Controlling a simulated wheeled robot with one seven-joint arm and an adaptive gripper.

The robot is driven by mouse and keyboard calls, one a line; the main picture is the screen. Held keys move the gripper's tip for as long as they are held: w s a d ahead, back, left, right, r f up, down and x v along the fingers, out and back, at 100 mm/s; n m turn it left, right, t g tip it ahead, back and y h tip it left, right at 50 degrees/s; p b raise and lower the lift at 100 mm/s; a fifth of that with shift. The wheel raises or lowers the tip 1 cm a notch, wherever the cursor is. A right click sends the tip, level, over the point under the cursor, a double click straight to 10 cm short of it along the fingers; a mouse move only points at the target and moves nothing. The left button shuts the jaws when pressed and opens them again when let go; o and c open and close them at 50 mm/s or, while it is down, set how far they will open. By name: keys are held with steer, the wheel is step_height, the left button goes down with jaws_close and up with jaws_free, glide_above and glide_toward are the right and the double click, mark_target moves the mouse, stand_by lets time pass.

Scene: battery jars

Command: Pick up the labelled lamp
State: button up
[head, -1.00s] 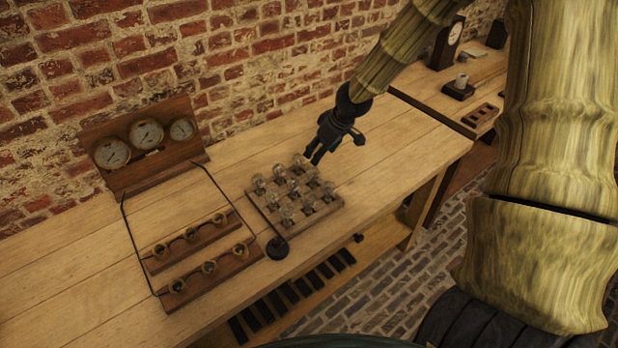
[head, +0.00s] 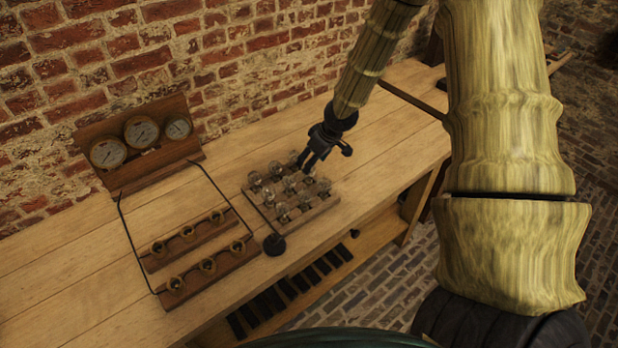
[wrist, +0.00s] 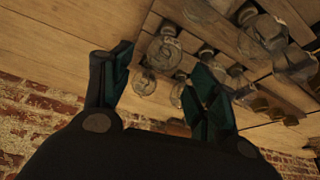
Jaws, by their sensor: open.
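Several clear glass lamps (head: 283,208) stand in rows in a wooden rack (head: 318,212) on the bench. I cannot make out which lamp bears a label. My gripper (head: 307,163) is open and points down over the rack's back edge, close to the lamps there. In the wrist view my gripper (wrist: 158,72) shows two spread fingers. One lamp (wrist: 165,50) appears between them, with a smaller lamp (wrist: 145,82) beyond it. Other lamps (wrist: 268,30) lie to the right, some partly behind the right finger. Nothing is visibly held.
A black rod with a round end (head: 274,244) runs along the rack's left side. Left of it are two wooden strips with brass sockets (head: 208,265) and a board with three gauges (head: 140,131). A brick wall (head: 130,45) stands behind. The bench right of the rack is clear.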

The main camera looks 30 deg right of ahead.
mark_target(309, 174)
steer(key=shift+w+a+f, duration=0.2)
steer(key=shift+f, duration=0.5)
steer(key=shift+x, duration=0.95)
steer(key=c, duration=0.9)
